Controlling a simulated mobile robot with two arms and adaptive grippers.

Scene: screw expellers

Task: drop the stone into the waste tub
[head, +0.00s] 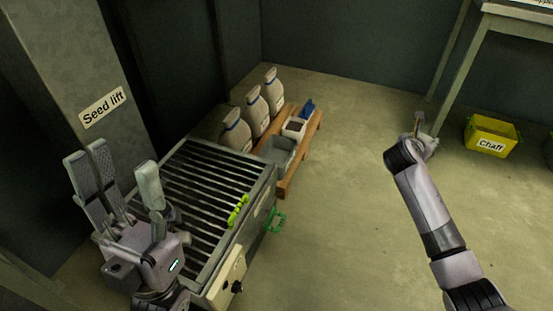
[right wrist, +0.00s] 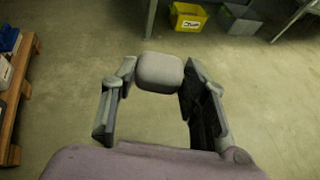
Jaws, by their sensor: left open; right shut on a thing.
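The stone (right wrist: 160,72) is a smooth, rounded grey block in the right wrist view. My right gripper (right wrist: 160,78) is shut on it, with a finger at each side, and holds it above the floor. In the head view my right gripper (head: 420,130) is small and partly hidden by its own arm; the stone is hard to make out there. A grey tub (right wrist: 240,18) stands beside the yellow tub in the right wrist view, with no readable label; I cannot tell whether it is the waste tub. My left gripper (head: 128,185) is open and empty near the slatted grate.
The yellow tub labelled Chaff (head: 491,137) stands on the floor near a table (head: 505,25). A wooden bench (head: 300,155) carries several sacks, a grey bin (head: 279,151) and small containers. The grate (head: 195,190) has a yellow-green item (head: 238,211) on it. The middle floor is clear.

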